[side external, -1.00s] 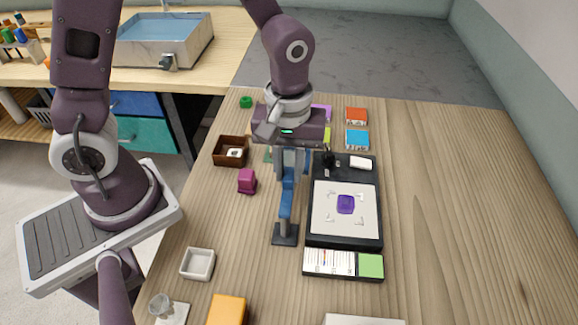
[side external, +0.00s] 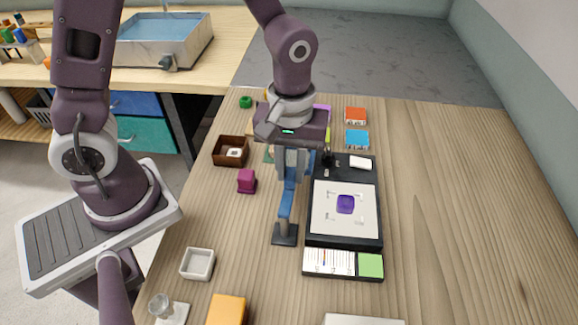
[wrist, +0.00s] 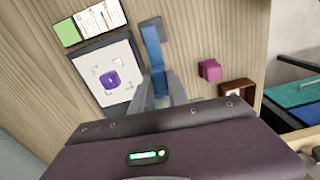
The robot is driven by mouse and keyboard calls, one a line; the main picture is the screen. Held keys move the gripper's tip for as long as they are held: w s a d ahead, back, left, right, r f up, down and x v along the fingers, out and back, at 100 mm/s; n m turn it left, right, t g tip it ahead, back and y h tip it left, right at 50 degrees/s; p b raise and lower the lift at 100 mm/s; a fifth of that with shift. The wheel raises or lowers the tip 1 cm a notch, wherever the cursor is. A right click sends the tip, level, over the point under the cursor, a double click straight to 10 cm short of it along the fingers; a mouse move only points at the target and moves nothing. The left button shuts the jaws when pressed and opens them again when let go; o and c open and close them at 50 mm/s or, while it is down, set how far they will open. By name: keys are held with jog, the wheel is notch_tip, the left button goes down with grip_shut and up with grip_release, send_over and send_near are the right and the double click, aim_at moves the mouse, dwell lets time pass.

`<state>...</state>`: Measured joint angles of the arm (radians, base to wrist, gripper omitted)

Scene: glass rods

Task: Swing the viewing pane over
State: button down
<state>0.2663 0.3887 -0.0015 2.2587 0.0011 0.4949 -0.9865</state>
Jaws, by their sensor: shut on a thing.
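A blue arm (side external: 286,203), seemingly the viewing pane's mount, rises from a dark square foot (side external: 285,235) on the table; the pane itself is hard to make out. My gripper (side external: 292,178) points down and is shut on the blue part, left of the black stage. The blue part also shows in the wrist view (wrist: 153,47), just beyond my fingers (wrist: 155,92). The black stage (side external: 342,243) carries a white plate (side external: 328,223) with a purple sample (side external: 345,204) in its middle. My gripper hides much of the upper blue part.
A white and green card (side external: 343,263) lies before the stage. A magenta block (side external: 246,181), a brown box (side external: 219,158) and a white dish (side external: 198,264) stand to the left. Orange (side external: 356,116) and blue (side external: 357,139) blocks lie behind. The table right of the stage is clear.

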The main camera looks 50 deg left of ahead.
jog(key=shift+w+d+r+m, duration=0.1)
jog(key=shift+w+d+m, duration=0.15)
jog(key=shift+d+m, duration=1.15)
jog(key=shift+w+d+f+m, duration=0.1)
jog(key=shift+w+d+m, duration=0.3)
jog(key=shift+m, duration=1.95)
jog(key=shift+w+d+r+m, duration=0.1)
jog(key=shift+d+m, duration=1)
jog(key=shift+m, duration=0.75)
jog(key=c, duration=1.3)
grip_release()
jog(key=shift+s, duration=0.1)
